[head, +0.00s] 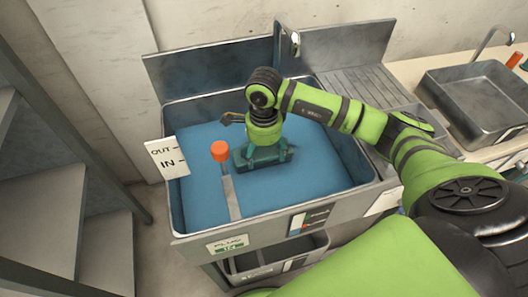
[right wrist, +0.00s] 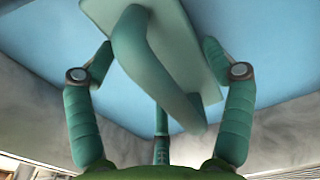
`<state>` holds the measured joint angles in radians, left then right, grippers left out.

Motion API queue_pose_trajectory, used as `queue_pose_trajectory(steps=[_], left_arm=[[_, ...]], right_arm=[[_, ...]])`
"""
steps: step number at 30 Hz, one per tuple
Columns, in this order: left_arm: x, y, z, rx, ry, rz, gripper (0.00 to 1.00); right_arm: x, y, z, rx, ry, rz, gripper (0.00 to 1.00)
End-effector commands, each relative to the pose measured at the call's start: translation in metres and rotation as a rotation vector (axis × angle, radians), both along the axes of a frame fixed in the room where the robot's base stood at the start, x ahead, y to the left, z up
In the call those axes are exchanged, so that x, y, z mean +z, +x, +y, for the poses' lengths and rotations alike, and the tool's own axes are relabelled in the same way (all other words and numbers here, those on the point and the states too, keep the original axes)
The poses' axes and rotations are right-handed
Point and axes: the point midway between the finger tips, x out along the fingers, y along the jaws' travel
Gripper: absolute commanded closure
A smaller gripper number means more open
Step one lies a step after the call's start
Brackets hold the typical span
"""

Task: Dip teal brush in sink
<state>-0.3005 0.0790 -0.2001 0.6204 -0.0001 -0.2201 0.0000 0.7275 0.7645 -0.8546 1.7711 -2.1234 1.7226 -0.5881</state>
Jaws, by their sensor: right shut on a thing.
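The sink (head: 365,172) is a grey metal basin filled with blue water (head: 310,165). The teal brush (head: 255,159) is in my right gripper (head: 263,146), over the middle of the sink, low at the water. I cannot tell whether its underside touches the water or sits just above it. In the right wrist view the brush (right wrist: 165,60) shows its flat body and curved handle, with green fingers on both sides of it. My left gripper is not in view.
An IN/OUT sign (head: 167,157) hangs at the left rim. A tap (head: 295,42) is at the back. A second basin (head: 475,100) stands at the right, and a bin (head: 272,262) lies below.

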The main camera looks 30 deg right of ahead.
Motion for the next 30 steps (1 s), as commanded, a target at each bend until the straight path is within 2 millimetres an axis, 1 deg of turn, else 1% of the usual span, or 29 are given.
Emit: queue_pose_trajectory(steps=[1, 30], left_arm=[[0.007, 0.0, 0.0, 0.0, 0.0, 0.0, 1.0], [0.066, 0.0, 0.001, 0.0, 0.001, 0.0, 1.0]], right_arm=[[0.009, 0.0, 0.0, 0.001, 0.0, -0.001, 0.44], [0.106, 0.0, 0.0, 0.0, -0.001, -0.001, 0.44]])
